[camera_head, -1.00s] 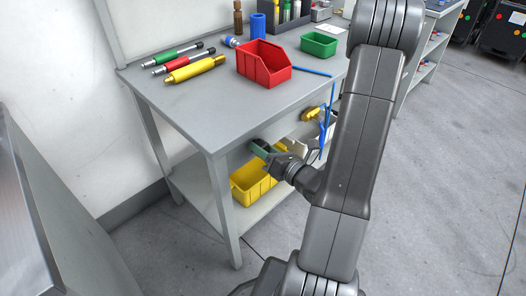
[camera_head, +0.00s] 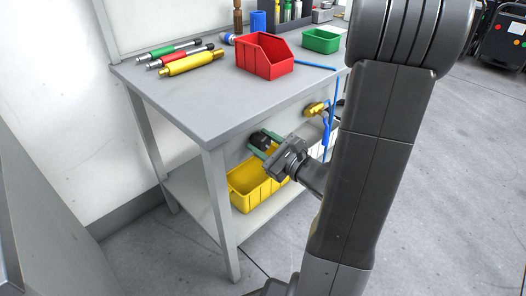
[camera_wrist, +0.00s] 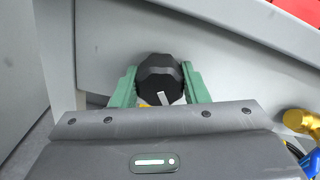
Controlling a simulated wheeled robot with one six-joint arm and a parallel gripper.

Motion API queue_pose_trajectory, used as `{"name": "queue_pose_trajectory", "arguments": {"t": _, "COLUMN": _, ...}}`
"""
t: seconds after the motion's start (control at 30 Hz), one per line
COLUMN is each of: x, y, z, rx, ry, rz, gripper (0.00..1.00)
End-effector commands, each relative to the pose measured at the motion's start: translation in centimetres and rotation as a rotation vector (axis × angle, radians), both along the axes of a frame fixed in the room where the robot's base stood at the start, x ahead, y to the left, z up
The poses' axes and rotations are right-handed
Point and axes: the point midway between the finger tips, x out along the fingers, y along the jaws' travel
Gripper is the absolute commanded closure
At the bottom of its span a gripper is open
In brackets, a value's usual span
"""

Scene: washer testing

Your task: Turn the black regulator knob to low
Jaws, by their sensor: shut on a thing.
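The black regulator knob (camera_wrist: 160,76) is mounted on the grey front panel of the workbench. In the wrist view it sits between the green fingers of my gripper (camera_wrist: 160,84), one on each side, and my gripper is shut on it. A pale pointer mark shows on the knob's lower right part. In the head view the knob (camera_head: 261,141) is partly hidden by my gripper (camera_head: 265,148). No low marking is readable.
A yellow fitting with a blue valve handle (camera_head: 326,130) is right of the knob. A yellow bin (camera_head: 245,190) sits on the shelf below. A red bin (camera_head: 262,57), a green bin (camera_head: 320,41) and colored cylinders (camera_head: 192,64) are on the bench top (camera_head: 215,100).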

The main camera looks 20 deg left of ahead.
Motion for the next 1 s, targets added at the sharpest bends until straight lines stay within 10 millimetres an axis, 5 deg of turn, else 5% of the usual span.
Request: {"name": "queue_pose_trajectory", "arguments": {"t": 1.0, "x": -0.15, "y": 0.04, "z": -0.30, "rx": -0.321, "ry": -0.772, "rz": 0.001, "gripper": 0.82}}
